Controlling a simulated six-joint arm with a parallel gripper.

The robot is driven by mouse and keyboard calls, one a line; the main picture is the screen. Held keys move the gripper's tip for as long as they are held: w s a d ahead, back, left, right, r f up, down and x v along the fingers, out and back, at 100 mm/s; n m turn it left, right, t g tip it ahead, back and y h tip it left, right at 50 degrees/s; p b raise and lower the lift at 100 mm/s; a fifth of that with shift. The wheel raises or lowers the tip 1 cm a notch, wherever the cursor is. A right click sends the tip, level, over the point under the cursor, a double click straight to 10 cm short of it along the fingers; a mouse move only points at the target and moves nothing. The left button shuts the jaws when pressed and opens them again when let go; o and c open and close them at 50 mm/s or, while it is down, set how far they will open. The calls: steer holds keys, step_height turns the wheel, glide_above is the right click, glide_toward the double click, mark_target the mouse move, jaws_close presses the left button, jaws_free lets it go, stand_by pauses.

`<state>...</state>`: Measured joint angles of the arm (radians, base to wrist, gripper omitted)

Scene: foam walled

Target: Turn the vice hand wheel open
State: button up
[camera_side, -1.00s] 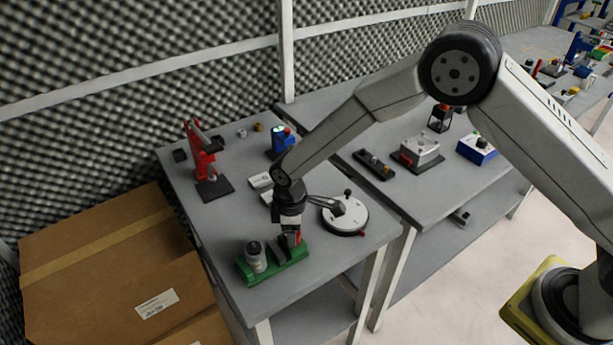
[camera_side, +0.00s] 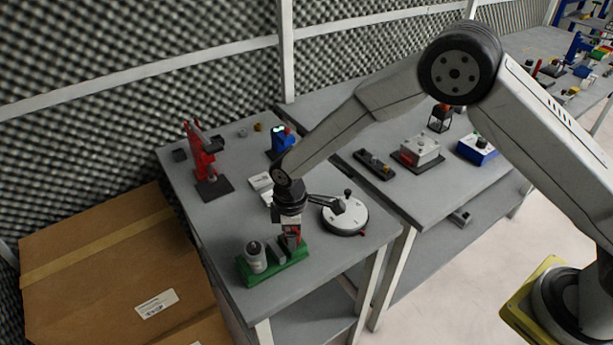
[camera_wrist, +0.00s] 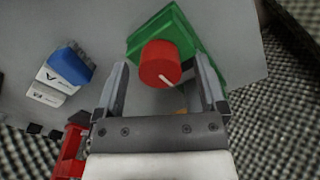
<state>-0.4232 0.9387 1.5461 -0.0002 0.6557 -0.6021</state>
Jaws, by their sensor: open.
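The vice has a green base (camera_side: 278,268) and stands at the front of the near table. A grey cylinder (camera_side: 256,257) stands on its left part. Its red hand wheel (camera_wrist: 160,64) shows in the wrist view, with a white line across its face, on the green body. My gripper (camera_side: 291,240) points down at the right end of the vice in the side view. In the wrist view my open gripper (camera_wrist: 166,84) has one finger on each side of the red wheel, with a gap to both. In the side view the arm and gripper partly hide the wheel.
A white round dial device (camera_side: 345,216) sits close right of my gripper. A red press-like stand (camera_side: 203,160) and a blue box (camera_side: 283,142) are farther back. A large cardboard box (camera_side: 103,265) is left of the table. Bare tabletop lies left of the vice.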

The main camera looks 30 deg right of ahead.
steer(key=shift+r, duration=3.9)
steer(key=s+d+r+m+t, duration=0.1)
steer(key=s+d+r+m, duration=0.2)
steer(key=s+d+m, duration=0.3)
steer(key=s+d+r+m+t, duration=0.1)
steer(key=s+d+r+m, duration=0.2)
steer(key=s+d, duration=0.9)
steer(key=d+m, duration=0.2)
steer(key=shift+d+m+t, duration=0.3)
steer(key=shift+d+m, duration=0.05)
steer(key=shift+m, duration=0.05)
